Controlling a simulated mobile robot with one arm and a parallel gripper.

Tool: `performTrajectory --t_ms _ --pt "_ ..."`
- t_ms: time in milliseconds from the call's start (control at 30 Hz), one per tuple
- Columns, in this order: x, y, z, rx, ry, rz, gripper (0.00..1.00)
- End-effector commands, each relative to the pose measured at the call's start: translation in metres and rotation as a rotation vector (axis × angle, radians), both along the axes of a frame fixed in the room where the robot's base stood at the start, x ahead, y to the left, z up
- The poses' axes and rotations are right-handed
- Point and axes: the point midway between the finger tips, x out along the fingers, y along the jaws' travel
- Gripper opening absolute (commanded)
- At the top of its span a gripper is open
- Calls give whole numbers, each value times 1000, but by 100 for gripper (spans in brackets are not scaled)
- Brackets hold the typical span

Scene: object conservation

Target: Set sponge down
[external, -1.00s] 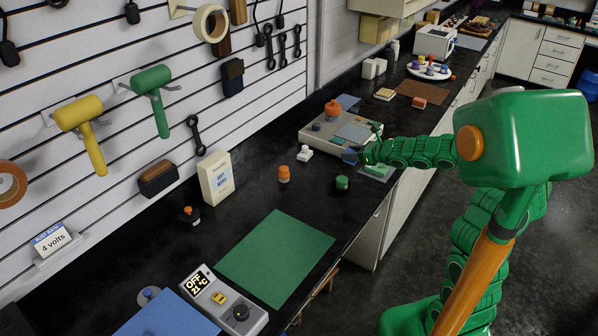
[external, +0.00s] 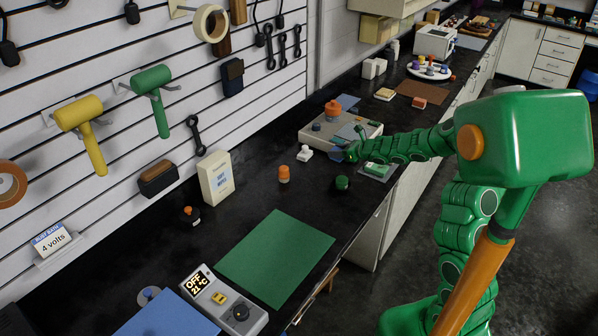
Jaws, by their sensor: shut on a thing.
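My gripper (external: 346,153) is at the end of the green arm, low over the far part of the black counter, at the front edge of the grey board. It is shut on the sponge, which is mostly hidden by the gripper at this distance. A small bluish piece (external: 336,154) shows at the fingertips; I cannot tell whether it is the sponge or part of the gripper. I cannot tell whether the held thing touches the surface below.
The grey board (external: 316,140) carries an orange-topped item (external: 333,108). A green block on a grey mat (external: 376,172) lies right of my gripper. A white bottle (external: 304,153), an orange jar (external: 284,174) and a green-capped jar (external: 342,184) stand nearby. A green mat (external: 277,257) is bare.

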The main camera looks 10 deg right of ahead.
Motion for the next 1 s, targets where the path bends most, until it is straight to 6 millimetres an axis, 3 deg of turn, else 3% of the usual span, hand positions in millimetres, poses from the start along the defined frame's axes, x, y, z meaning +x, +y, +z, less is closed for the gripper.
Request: performTrajectory --t_ms 300,767,1000 --pt "21 5 -28 -1 2 2 17" --pt "35 7 -42 0 -1 0 17" --pt "35 8 -71 3 0 1 17"
